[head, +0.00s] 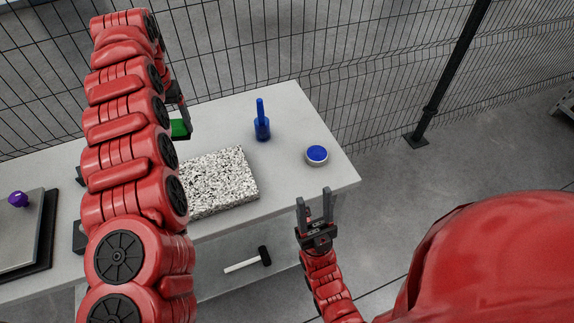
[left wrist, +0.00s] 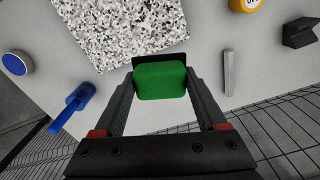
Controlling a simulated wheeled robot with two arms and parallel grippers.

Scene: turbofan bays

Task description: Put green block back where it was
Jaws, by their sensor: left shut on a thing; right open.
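The green block (head: 180,128) shows in the head view behind my left arm, over the back part of the table. In the left wrist view the green block (left wrist: 160,80) sits between the fingers of my left gripper (left wrist: 161,84), which is shut on it. In the head view my left gripper (head: 178,112) is partly hidden by my own arm. I cannot tell whether the block touches the table. My right gripper (head: 315,200) is open and empty, in front of the table's right front edge.
A speckled slab (head: 222,180) lies on the grey table (head: 285,180). A purple object (head: 18,199) is far left. A hammer (head: 247,262) lies below the tabletop. A wire fence (head: 230,50) runs behind.

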